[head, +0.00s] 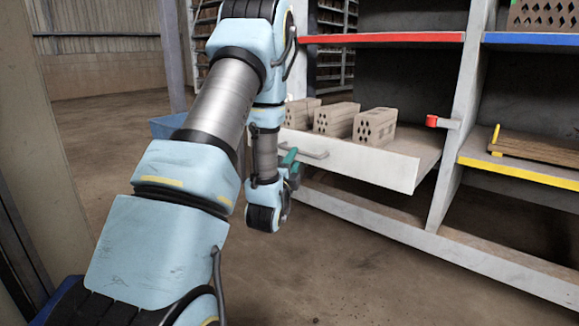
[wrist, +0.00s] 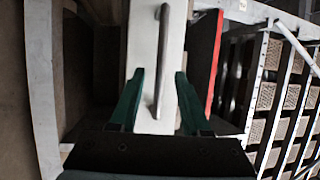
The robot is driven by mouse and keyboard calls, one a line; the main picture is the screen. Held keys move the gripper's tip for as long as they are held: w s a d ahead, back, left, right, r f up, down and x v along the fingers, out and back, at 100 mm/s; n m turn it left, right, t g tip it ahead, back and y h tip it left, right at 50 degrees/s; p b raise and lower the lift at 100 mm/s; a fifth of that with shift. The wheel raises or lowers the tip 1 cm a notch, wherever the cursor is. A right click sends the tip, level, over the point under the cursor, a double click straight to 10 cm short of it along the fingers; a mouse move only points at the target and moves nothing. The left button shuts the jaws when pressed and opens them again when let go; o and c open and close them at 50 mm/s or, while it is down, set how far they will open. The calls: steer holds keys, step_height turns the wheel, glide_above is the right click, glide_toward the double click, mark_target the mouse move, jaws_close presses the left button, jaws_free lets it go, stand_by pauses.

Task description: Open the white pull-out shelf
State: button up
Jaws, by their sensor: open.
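The white pull-out shelf (head: 365,163) sticks out a little from the rack in the head view and carries several hollow bricks (head: 335,119). A grey bar handle (head: 308,154) is on its front face. My gripper (head: 292,163) is at the left part of this front, close to the handle. In the wrist view the white front (wrist: 145,35) runs upright, with the handle (wrist: 161,60) along it. The green fingers of my gripper (wrist: 160,73) are open, one on each side of the handle's lower part. I cannot tell whether either finger touches it.
A red-edged shelf (head: 380,38) is above. A red-tipped bracket (head: 440,122) sits on the upright to the right. A yellow-edged shelf (head: 515,170) holds boards further right. A blue bin (head: 166,126) is behind my arm. The floor (head: 330,265) in front is clear.

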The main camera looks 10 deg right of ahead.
steer(key=v, duration=0.5)
steer(key=shift+s+a+p, duration=0.1)
steer(key=shift+s+p, duration=0.25)
steer(key=s+a+n+g+y+p, duration=0.1)
steer(key=a+n+g+y+p, duration=0.45)
steer(key=a+n+g, duration=0.4)
steer(key=s+a+r+n+g+y+p, duration=0.1)
steer(key=s+a+r+n+g+p, duration=0.1)
steer(key=s+r+n+g, duration=0.5)
steer(key=s+a+r+n+y+p, duration=0.1)
steer(key=s+a+n+y+p, duration=0.2)
steer(key=s, duration=0.9)
step_height(320, 180, up, 37)
steer(key=n+h+p, duration=0.1)
steer(key=p, duration=3.5)
steer(key=shift+w+p, duration=0.3)
steer(key=shift+p, duration=0.05)
